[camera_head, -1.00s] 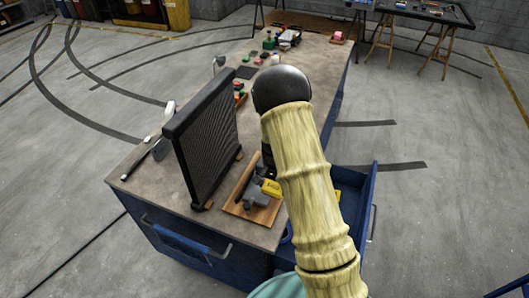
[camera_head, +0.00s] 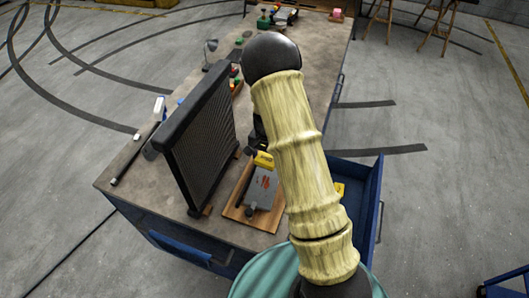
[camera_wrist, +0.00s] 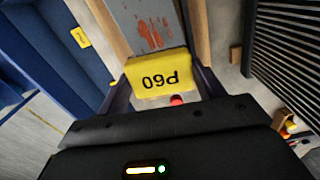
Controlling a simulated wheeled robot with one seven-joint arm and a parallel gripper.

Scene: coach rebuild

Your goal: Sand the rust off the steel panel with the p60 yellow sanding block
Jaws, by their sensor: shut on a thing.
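My gripper (camera_wrist: 162,82) is shut on the yellow sanding block (camera_wrist: 160,76), which reads P60 upside down in the wrist view. In the head view the block (camera_head: 263,160) is at the far end of the grey steel panel (camera_head: 257,199), and my arm hides most of the gripper. Reddish rust streaks (camera_head: 265,182) show on the panel. In the wrist view the panel (camera_wrist: 122,14) and rust (camera_wrist: 150,32) lie just beyond the block. I cannot tell whether the block touches the panel. The panel lies on a wooden board (camera_head: 234,212).
A black-framed radiator (camera_head: 196,135) stands upright left of the board. An open blue drawer (camera_head: 362,205) is at right, with another yellow block (camera_wrist: 80,37) in it. Small coloured items and a lamp (camera_head: 210,48) are farther along the bench. Bare benchtop (camera_head: 135,180) lies at left.

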